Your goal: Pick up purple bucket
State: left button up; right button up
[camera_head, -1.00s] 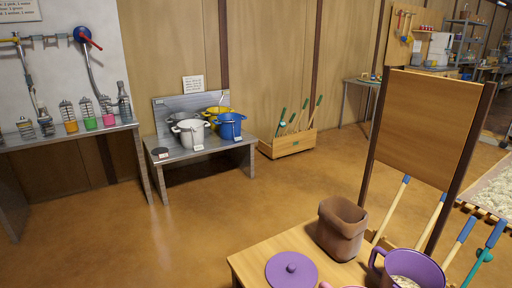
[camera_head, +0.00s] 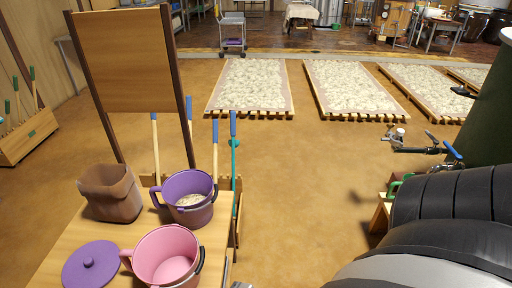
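The purple bucket (camera_head: 187,213) stands upright on a wooden table (camera_head: 58,252) in the lower left of the head view. It has a handle on its left side and holds some pale material. A pink bucket (camera_head: 163,270) stands just in front of it, its lower part cut off by the frame edge. A round purple lid (camera_head: 90,264) with a knob lies flat on the table to the left. Neither of my grippers shows in the view.
A wooden board (camera_head: 127,61) on dark posts rises behind the table. Long-handled tools (camera_head: 215,145) stand at the table's back edge. A dark green tank (camera_head: 485,120) is at right. Open floor lies between.

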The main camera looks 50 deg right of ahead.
aim_at(188, 194)
jog(key=z, duration=0.9)
jog(key=k, duration=0.5)
jog(key=z, duration=1.3)
jog(key=i, duration=2.7)
jog(key=u, duration=1.15)
